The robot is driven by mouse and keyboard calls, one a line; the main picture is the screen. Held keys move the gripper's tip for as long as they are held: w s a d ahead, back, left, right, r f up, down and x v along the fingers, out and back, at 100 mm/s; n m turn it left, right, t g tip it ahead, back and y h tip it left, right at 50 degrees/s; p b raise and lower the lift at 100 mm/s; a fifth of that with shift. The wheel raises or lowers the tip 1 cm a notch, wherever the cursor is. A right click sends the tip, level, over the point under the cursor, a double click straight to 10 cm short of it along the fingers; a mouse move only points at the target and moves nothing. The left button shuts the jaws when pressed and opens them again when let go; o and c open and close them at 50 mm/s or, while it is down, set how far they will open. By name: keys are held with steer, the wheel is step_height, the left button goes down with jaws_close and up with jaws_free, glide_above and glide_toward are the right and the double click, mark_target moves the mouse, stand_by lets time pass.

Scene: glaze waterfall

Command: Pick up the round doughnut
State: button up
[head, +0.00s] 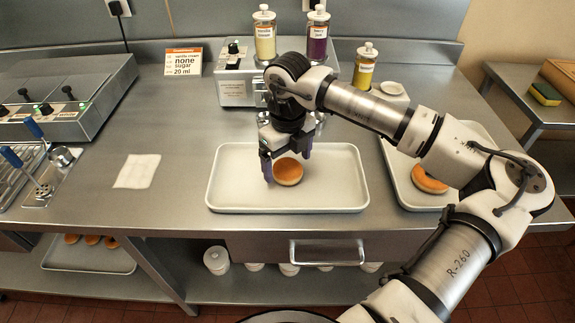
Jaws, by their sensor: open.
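A round golden-brown doughnut (288,172) with a pale band around its side lies on the white tray (335,195) in the middle of the steel counter. Another doughnut (430,180), seemingly ring-shaped, lies on a second tray (400,187) at the right, partly hidden by my arm.
Labelled jars (264,35) stand on a dispenser machine (236,85) behind the tray. A white napkin (137,171) lies on the counter at left. A fryer (65,100) stands at far left, a sign (183,62) at the back. The counter between napkin and tray is clear.

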steer(key=shift+f, duration=0.95)
steer(key=shift+c, duration=0.2)
steer(key=c, duration=1)
steer(key=shift+c, duration=0.2)
steer(key=shift+r, duration=0.15)
